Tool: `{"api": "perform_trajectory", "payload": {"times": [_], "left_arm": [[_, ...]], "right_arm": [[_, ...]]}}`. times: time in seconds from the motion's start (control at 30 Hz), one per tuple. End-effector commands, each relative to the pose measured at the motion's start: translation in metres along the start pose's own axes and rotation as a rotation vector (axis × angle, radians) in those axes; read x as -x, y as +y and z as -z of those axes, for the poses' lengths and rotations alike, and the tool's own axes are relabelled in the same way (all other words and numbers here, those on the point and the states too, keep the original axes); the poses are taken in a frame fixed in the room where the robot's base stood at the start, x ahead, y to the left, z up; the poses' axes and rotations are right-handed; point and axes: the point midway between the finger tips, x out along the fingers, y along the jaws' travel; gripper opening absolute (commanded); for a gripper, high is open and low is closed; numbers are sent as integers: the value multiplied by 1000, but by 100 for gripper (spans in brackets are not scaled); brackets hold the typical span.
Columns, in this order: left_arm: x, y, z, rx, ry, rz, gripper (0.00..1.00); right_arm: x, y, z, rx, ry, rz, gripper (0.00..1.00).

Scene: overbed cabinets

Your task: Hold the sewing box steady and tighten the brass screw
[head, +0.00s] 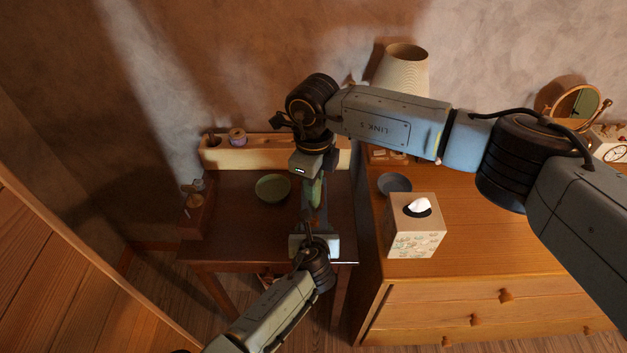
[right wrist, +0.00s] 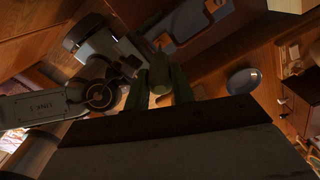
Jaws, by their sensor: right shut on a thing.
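My right gripper (head: 314,190) points down over the dark wooden table and is shut on a green-handled tool (right wrist: 159,72), which looks like a screwdriver. The green handle shows between the fingers in the right wrist view; its tip is hidden. My left gripper (head: 309,230) is low at the table's front edge, just below the right one in the head view. Its grey body also shows at the upper left of the right wrist view (right wrist: 95,45). Its fingers are too dark to read. I cannot clearly make out the sewing box or the brass screw; the grippers cover that area.
A green bowl (head: 273,188) sits on the table (head: 235,228). A wooden rack (head: 220,157) with a spool stands behind, a small brown stand (head: 196,218) at left. Right, a dresser (head: 480,255) carries a tissue box (head: 412,240), grey dish (head: 394,183) and lamp (head: 403,70).

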Motion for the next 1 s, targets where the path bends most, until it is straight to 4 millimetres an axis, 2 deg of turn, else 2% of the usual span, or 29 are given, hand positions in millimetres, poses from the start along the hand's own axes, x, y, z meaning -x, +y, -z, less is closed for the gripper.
{"api": "perform_trajectory", "payload": {"times": [1.0], "left_arm": [[0, 0, 2, -1, 3, -1, 36]], "right_arm": [[-15, 0, 0, -9, 0, 0, 0]]}}
